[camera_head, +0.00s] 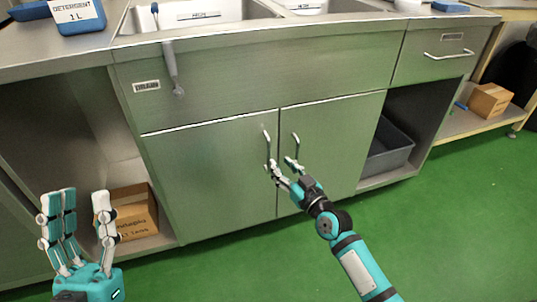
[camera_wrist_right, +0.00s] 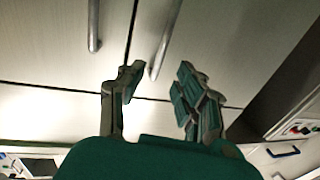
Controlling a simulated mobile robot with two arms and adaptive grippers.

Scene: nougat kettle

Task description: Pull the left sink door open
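The left sink door (camera_head: 208,180) is closed, with an upright bar handle (camera_head: 266,138) near its right edge. The right sink door (camera_head: 335,145) is also closed, with its own handle (camera_head: 296,145). My right gripper (camera_head: 282,166) is open in front of the doors, at the lower ends of the handles. In the right wrist view its fingers (camera_wrist_right: 158,82) are apart, and one bar handle (camera_wrist_right: 166,38) ends between them in the picture. The other handle (camera_wrist_right: 93,25) lies outside them. I cannot tell whether anything touches. My left gripper (camera_head: 80,218) is open and empty.
An open compartment at left holds a cardboard box (camera_head: 133,211). Another at right holds a grey bin (camera_head: 388,147). A drawer (camera_head: 443,50) sits at upper right. A grey lever (camera_head: 171,68) hangs over the sink front. Green floor is free before the doors.

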